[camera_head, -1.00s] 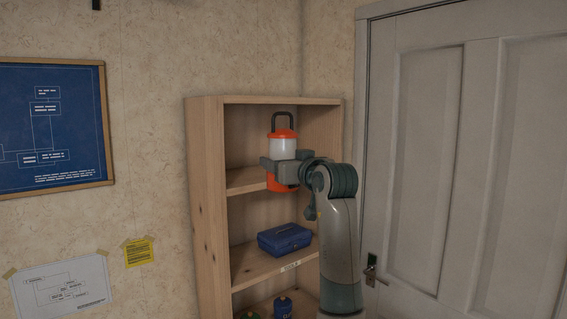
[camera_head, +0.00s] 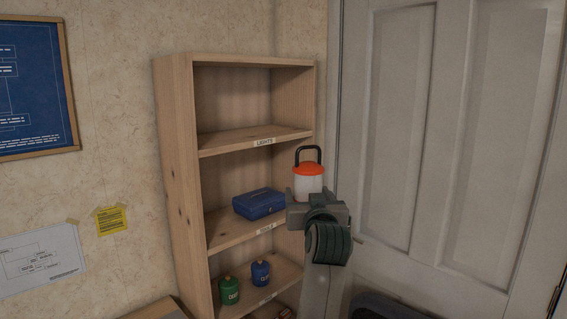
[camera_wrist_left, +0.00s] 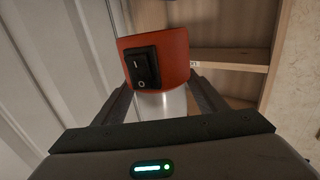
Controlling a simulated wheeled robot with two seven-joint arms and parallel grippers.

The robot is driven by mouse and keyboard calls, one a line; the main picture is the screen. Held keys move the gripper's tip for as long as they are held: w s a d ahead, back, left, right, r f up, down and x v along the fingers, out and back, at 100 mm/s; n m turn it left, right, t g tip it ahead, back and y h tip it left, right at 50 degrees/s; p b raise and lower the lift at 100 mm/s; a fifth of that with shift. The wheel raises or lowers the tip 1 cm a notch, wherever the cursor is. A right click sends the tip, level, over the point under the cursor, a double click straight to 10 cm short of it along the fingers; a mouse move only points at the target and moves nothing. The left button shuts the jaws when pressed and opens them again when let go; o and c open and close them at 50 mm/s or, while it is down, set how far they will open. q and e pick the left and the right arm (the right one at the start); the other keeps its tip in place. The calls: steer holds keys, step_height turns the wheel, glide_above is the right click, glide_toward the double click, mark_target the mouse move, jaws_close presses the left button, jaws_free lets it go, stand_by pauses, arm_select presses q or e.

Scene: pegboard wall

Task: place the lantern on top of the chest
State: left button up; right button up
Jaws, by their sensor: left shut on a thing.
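The lantern (camera_head: 308,176) has an orange cap, a white body and a black loop handle; it is upright. My left gripper (camera_head: 318,197) is shut on it and holds it in the air in front of the shelf unit's right side. In the left wrist view the fingers (camera_wrist_left: 164,100) close around the white body, beside an orange part with a black switch (camera_wrist_left: 141,67). No thing is clearly the chest: a wooden top (camera_head: 160,311) and a dark blue rounded thing (camera_head: 388,307) are cut off at the bottom edge. My right gripper is not in view.
The wooden shelf unit (camera_head: 176,170) holds a blue box (camera_head: 259,203) on a middle shelf and a green canister (camera_head: 229,290) and blue canister (camera_head: 260,273) lower down. The shelf labelled LIGHTS (camera_head: 235,140) is empty. A white door (camera_head: 395,130) stands at right.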

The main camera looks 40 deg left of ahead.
arm_select(q)
steer(key=s+d+f+m+t+h+b, duration=0.2)
steer(key=s+d+f+m+h, duration=0.2)
steer(key=d+f, duration=0.8)
steer(key=s+d+f+m+t+h+b, duration=0.3)
steer(key=s+d+f+m+h, duration=0.2)
steer(key=d+f, duration=0.8)
steer(key=s+f+h, duration=0.3)
steer(key=s, duration=0.1)
steer(key=shift+s+d+h, duration=0.2)
steer(key=shift+h, duration=0.2)
